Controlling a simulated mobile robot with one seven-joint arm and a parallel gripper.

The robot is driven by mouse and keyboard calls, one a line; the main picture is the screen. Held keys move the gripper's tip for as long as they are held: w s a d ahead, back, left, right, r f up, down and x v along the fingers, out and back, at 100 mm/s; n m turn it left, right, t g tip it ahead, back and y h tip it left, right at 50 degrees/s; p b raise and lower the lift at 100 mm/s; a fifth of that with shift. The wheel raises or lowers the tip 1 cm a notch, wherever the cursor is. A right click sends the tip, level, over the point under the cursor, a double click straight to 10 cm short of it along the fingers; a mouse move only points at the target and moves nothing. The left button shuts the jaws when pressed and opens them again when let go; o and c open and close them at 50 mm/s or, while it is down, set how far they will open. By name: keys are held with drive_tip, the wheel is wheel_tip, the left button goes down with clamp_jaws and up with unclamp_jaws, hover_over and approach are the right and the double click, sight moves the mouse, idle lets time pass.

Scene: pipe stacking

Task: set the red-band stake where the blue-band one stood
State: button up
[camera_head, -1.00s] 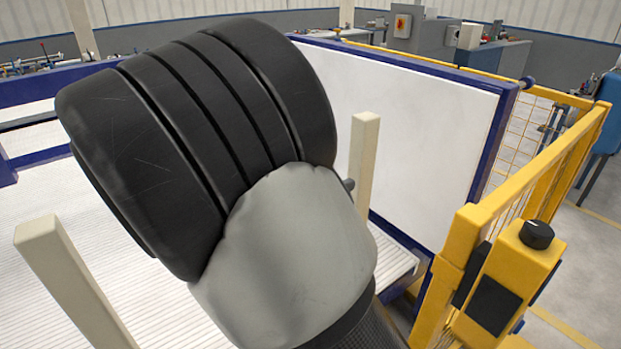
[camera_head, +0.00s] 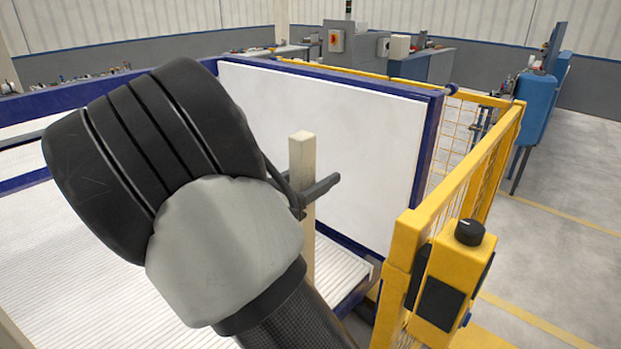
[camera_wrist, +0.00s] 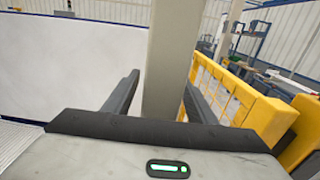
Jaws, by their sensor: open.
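A pale cream upright stake (camera_head: 301,160) stands near the right end of the ribbed white bed. No coloured band shows on the part in view, so I cannot tell if it is the red-band or blue-band one. My gripper (camera_head: 314,192) is open, with its dark fingers at either side of this stake. In the wrist view the stake (camera_wrist: 172,50) rises between the two fingers, with a gap visible at the left finger. A second pale stake (camera_head: 12,336) shows only as a sliver at the lower left corner. My arm hides much of the bed.
A white panel in a blue frame (camera_head: 330,125) stands behind the stake. A yellow mesh guard (camera_head: 460,185) with a knobbed control box (camera_head: 452,272) is close on the right. The ribbed white bed (camera_head: 60,260) is open at the left.

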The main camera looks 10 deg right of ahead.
sight(315, 136)
clamp_jaws()
wheel_tip(315, 136, up, 3)
drive_tip(key=p, duration=0.3)
drive_tip(key=shift+r, duration=0.1)
drive_tip(key=shift+r+p, duration=0.45)
drive_tip(key=shift+r, duration=2.6)
wheel_tip(315, 136, up, 12)
